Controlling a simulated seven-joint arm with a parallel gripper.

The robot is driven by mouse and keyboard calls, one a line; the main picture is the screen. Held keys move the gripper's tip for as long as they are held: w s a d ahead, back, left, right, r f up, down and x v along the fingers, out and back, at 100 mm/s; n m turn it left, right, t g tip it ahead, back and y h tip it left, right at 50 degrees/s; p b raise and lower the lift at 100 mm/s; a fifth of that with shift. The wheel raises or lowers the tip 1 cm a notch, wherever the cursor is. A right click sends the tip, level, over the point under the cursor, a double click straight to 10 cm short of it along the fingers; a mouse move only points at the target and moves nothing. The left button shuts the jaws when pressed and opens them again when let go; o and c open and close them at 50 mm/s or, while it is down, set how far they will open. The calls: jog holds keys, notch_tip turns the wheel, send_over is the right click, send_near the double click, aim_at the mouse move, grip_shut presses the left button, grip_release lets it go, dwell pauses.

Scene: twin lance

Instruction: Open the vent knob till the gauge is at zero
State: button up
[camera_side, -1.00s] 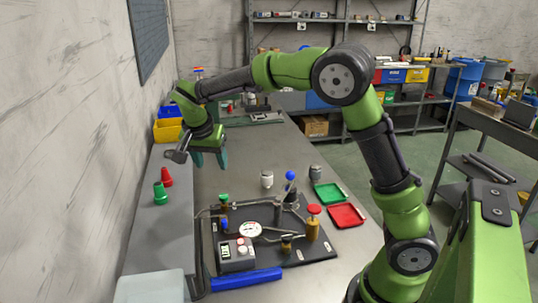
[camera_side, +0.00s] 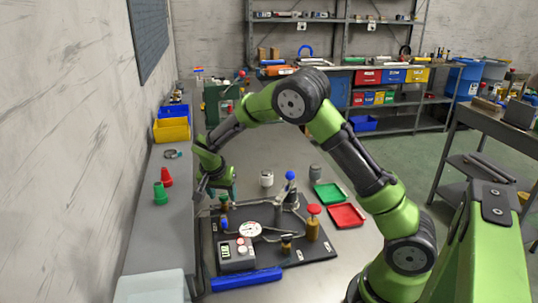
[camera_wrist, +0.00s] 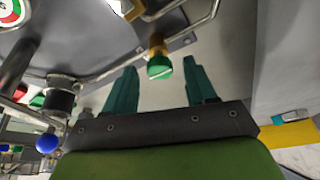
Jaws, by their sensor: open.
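A green knob (camera_side: 224,198) on a brass stem stands at the back left corner of the dark pipe board (camera_side: 318,246). It shows between the fingers in the wrist view (camera_wrist: 160,68). My gripper (camera_side: 217,190) is open and empty, pointing down at the knob's back side; contact cannot be told. The round white gauge (camera_side: 250,230) sits mid-board; its needle is too small to read there. In the wrist view the gauge (camera_wrist: 12,12) is cut off at the top left corner, with red and green bands.
Near the board's knob are a blue knob (camera_side: 224,223), a blue ball lever (camera_side: 290,176), a red knob (camera_side: 314,209) and a grey box (camera_side: 237,256). Green (camera_side: 328,194) and red (camera_side: 347,215) trays lie right.

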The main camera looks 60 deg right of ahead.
jog(key=c, duration=1)
jog(key=shift+c, duration=0.2)
jog(key=shift+n, duration=0.5)
jog(key=n, duration=0.2)
jog(key=n+t+y, duration=0.1)
jog(key=shift+s+d+n+t, duration=0.15)
jog(key=shift+n+t, duration=0.15)
jog(key=shift+n, duration=0.1)
jog(key=n, duration=0.2)
jog(key=n+t+y, duration=0.1)
jog(key=n, duration=0.1)
jog(key=shift+s+d+n, duration=0.1)
jog(key=shift+d+n, duration=0.05)
jog(key=shift+n, duration=0.15)
jog(key=n+y, duration=0.2)
jog(key=n, duration=0.2)
jog(key=shift+d, duration=0.15)
jog(key=n, duration=0.2)
jog(key=n+y, duration=0.1)
jog(key=n, duration=0.1)
jog(key=shift+d+y, duration=0.1)
jog(key=shift+y, duration=0.2)
jog(key=shift+n, duration=0.5)
